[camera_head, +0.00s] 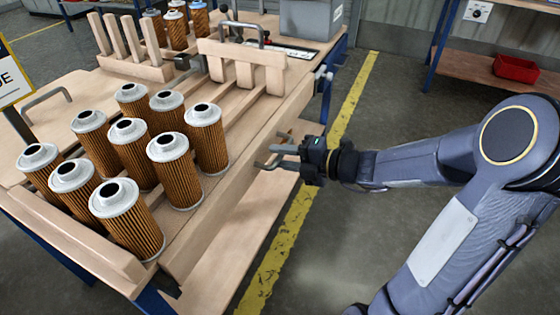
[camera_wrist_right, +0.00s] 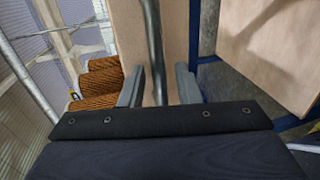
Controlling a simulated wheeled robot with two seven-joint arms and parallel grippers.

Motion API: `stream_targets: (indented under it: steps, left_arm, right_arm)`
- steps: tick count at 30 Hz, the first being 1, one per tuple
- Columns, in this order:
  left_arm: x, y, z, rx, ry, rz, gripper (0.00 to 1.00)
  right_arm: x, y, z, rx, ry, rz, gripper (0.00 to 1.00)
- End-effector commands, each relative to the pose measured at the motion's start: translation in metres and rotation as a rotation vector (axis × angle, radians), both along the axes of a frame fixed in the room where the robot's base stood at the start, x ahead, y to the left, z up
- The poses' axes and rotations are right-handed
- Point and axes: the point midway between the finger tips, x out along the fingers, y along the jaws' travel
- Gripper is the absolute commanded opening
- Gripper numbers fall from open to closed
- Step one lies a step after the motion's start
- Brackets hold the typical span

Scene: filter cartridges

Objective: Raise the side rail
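The wooden side rail (camera_head: 240,182) runs along the right edge of the workbench, beside the filter cartridges (camera_head: 174,172). A grey metal bar handle (camera_wrist_right: 153,45) lies against a wooden face in the right wrist view. My right gripper (camera_head: 268,157) is at the outer face of the rail, level with its middle. In the wrist view its two fingers (camera_wrist_right: 158,86) stand apart, one on each side of the bar, with a gap showing on both sides. Whether the bar is deep between the fingers is hard to tell. My left gripper is not in view.
Several cartridges stand upright close to the rail's inner side. A wooden block rack (camera_head: 240,62) and a grey bin (camera_head: 311,18) are farther back. A lower wooden shelf (camera_head: 232,240) sits below the bench edge. The floor with a yellow line (camera_head: 290,225) is clear.

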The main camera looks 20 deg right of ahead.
Motion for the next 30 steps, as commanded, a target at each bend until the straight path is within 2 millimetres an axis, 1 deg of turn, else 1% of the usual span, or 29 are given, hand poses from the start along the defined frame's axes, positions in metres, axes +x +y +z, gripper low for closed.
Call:
stream_targets:
  steps: [3, 10, 11, 15, 17, 18, 26, 29, 30]
  left_arm:
    - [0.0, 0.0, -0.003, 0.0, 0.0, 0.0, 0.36]
    - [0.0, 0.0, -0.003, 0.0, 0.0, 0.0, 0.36]
    - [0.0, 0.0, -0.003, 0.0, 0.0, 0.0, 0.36]
    - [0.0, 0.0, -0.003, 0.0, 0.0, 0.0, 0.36]
    - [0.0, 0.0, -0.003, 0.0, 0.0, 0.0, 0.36]
    - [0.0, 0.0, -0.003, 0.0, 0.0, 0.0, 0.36]
    - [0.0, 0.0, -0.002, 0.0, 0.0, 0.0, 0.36]
    - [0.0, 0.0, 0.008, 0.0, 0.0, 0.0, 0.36]
    - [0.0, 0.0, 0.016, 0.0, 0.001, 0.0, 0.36]
  right_arm:
    - [0.005, 0.005, -0.001, 0.001, -0.001, 0.001, 0.3]
    - [0.005, 0.005, -0.001, 0.0, 0.0, 0.0, 0.3]
    - [0.005, 0.005, -0.001, -0.001, -0.001, 0.0, 0.28]
    - [0.005, 0.005, -0.001, -0.001, -0.001, 0.001, 0.1]
    - [0.005, 0.005, -0.001, -0.001, -0.001, 0.001, 0.02]
    - [0.005, 0.005, -0.001, -0.001, -0.001, 0.001, 0.0]
    - [0.005, 0.005, 0.0, -0.001, -0.001, 0.001, 0.0]
    - [0.005, 0.005, 0.008, 0.0, 0.0, 0.002, 0.0]
    - [0.005, 0.005, 0.013, 0.002, 0.002, 0.002, 0.0]
